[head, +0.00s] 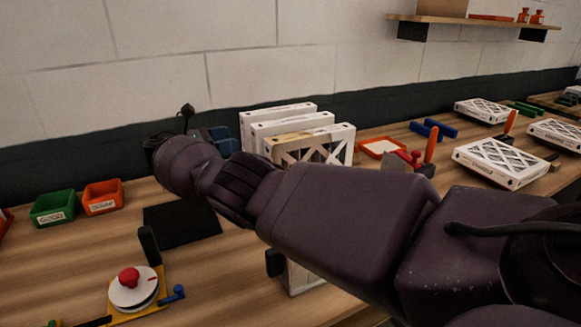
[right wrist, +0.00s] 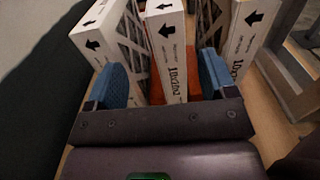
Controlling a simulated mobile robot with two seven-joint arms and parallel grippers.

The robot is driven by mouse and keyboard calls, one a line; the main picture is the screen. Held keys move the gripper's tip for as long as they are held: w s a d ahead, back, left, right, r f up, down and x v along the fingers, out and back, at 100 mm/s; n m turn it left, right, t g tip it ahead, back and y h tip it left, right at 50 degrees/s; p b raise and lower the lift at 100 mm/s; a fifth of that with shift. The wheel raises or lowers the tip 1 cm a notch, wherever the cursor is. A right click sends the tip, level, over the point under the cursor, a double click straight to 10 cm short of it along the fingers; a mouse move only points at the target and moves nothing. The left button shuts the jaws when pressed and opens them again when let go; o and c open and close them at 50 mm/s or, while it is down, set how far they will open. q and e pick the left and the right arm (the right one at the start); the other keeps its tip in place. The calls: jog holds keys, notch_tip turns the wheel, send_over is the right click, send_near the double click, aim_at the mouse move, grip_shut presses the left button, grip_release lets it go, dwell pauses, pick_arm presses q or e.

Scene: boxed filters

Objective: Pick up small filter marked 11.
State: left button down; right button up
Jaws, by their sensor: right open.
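Three white boxed filters stand upright side by side on the bench in the head view: a rear one (head: 275,114), a middle one (head: 290,126) and a front one (head: 340,143). My right gripper (right wrist: 164,78) is open at their ends. In the right wrist view its blue fingers lie either side of the middle filter (right wrist: 169,50), with a left filter (right wrist: 94,44) and a right filter (right wrist: 246,38) beyond them. The middle one bears an arrow and size print; I cannot read an 11 on any. My left gripper is not in view.
My right arm hides part of the bench, including most of another white-framed piece (head: 303,279). Green (head: 53,208) and orange (head: 103,197) bins, a black mat (head: 182,224) and a red-knobbed dial device (head: 133,290) are at left. Flat filters (head: 500,163) lie at right.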

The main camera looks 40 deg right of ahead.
aim_at(266, 134)
jog(key=p+x, duration=0.2)
jog(key=x, duration=0.3)
jog(key=shift+r, duration=0.15)
jog(key=shift+s+d, duration=0.15)
jog(key=shift+d, duration=0.25)
jog(key=p+x, duration=0.1)
jog(key=x, duration=0.1)
jog(key=p+x, duration=0.1)
jog(key=x, duration=0.1)
jog(key=shift+s+d, duration=0.15)
jog(key=shift+s, duration=0.25)
jog(key=shift+d+f, duration=0.25)
jog(key=shift+f, duration=0.05)
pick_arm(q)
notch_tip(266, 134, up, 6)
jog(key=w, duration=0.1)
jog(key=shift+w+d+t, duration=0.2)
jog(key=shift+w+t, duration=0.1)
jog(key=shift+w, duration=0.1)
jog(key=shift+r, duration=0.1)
